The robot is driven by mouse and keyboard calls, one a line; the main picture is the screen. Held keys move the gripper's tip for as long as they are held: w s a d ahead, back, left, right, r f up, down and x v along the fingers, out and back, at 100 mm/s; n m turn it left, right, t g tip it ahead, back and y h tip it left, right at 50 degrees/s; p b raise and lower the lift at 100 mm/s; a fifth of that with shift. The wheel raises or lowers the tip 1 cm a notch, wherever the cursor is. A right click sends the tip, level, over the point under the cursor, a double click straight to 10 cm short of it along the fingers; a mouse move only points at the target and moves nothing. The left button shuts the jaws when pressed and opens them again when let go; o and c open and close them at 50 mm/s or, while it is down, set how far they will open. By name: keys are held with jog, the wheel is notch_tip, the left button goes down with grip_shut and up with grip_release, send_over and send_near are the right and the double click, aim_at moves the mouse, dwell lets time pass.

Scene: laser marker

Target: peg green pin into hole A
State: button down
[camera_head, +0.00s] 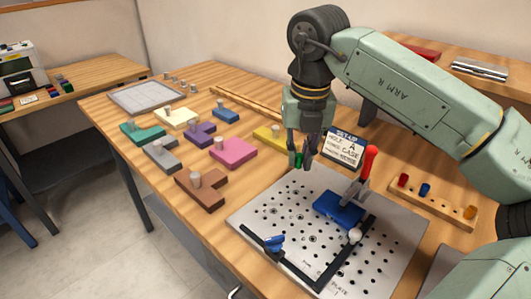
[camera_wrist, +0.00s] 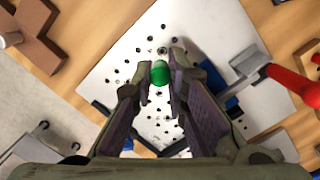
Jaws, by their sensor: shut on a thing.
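The green pin (camera_wrist: 160,73) is held between the fingertips of my gripper (camera_wrist: 159,90) in the wrist view. In the head view my gripper (camera_head: 303,155) is shut on the green pin (camera_head: 298,160), above the far edge of the perforated metal plate (camera_head: 265,215). The plate (camera_wrist: 190,35) also shows below the fingers in the wrist view, with rows of dark holes. A sign (camera_head: 345,146) reading "SETUP", "HOLE A" and "CASE" stands behind the plate. I cannot tell which hole is A.
A toggle clamp with a red handle (camera_head: 370,163) and blue block (camera_head: 340,208) stands on the plate. A wooden pin rack (camera_head: 433,204) holds red, blue and orange pins at right. Several knobbed puzzle pieces, including a pink one (camera_head: 233,152), lie at left.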

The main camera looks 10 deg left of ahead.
aim_at(299, 168)
jog(key=shift+f+b, duration=2.1)
jog(key=shift+f, duration=1)
jog(key=shift+f+b, duration=0.6)
jog(key=c, duration=1.5)
grip_release()
jog(key=shift+r, duration=0.1)
jog(key=r, duration=0.4)
jog(key=s+r, duration=0.1)
jog(key=r, duration=0.6)
jog(key=shift+s+d+r, duration=0.15)
jog(key=shift+d+r, duration=0.15)
jog(key=shift+r, duration=0.1)
jog(key=shift+s, duration=0.1)
